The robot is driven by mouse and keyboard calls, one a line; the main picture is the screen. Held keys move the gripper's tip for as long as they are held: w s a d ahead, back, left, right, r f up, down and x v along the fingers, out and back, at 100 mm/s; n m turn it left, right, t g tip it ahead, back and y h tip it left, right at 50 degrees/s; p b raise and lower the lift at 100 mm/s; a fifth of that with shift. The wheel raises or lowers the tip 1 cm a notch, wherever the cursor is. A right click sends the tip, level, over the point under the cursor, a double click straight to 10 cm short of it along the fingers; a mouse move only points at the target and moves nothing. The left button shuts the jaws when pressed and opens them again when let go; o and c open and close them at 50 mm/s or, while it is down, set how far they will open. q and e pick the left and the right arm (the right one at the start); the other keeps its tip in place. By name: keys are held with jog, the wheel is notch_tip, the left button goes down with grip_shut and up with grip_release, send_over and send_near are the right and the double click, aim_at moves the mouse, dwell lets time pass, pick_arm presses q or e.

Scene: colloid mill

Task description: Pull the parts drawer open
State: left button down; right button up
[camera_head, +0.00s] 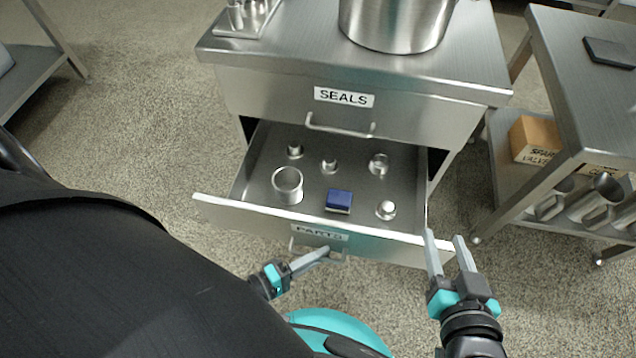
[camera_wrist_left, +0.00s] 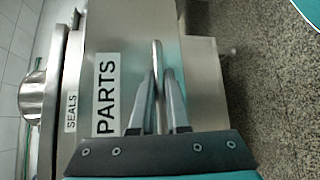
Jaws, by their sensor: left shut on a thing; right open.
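The parts drawer (camera_head: 385,238) is open below the seals drawer, and its inside shows. It holds a metal cup (camera_head: 287,186), a blue block (camera_head: 339,201) and several small metal fittings. Its PARTS label also shows in the left wrist view (camera_wrist_left: 106,94). My left gripper (camera_head: 325,252) is shut on the parts drawer's handle (camera_wrist_left: 157,65), with a finger on each side of the bar. My right gripper (camera_head: 445,238) is open and empty, close to the right end of the drawer front. I cannot tell whether it touches the drawer.
The seals drawer (camera_head: 260,105) is shut above. A large steel pot (camera_head: 395,22) and a tray of fittings (camera_head: 243,20) stand on the cabinet top. A steel side table (camera_head: 590,85) stands at right, with a cardboard box (camera_head: 535,138) on its lower shelf.

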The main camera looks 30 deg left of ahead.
pick_arm(q)
jog(key=shift+s, duration=0.1)
pick_arm(e)
jog(key=shift+s+a+f, duration=0.1)
jog(key=shift+s+f, duration=0.05)
jog(key=shift+s, duration=0.05)
pick_arm(q)
jog(key=c, duration=1.2)
grip_release()
jog(key=shift+s, duration=0.1)
jog(key=p+v, duration=0.1)
jog(key=v, duration=1.4)
pick_arm(e)
jog(key=shift+s+d+f+g+h, duration=0.2)
jog(key=shift+d+g+h, duration=0.1)
jog(key=shift+d+g, duration=0.35)
jog(key=shift+s+d+f+g+h, duration=0.2)
jog(key=shift+d+g+h, duration=0.1)
jog(key=shift+d+g, duration=0.3)
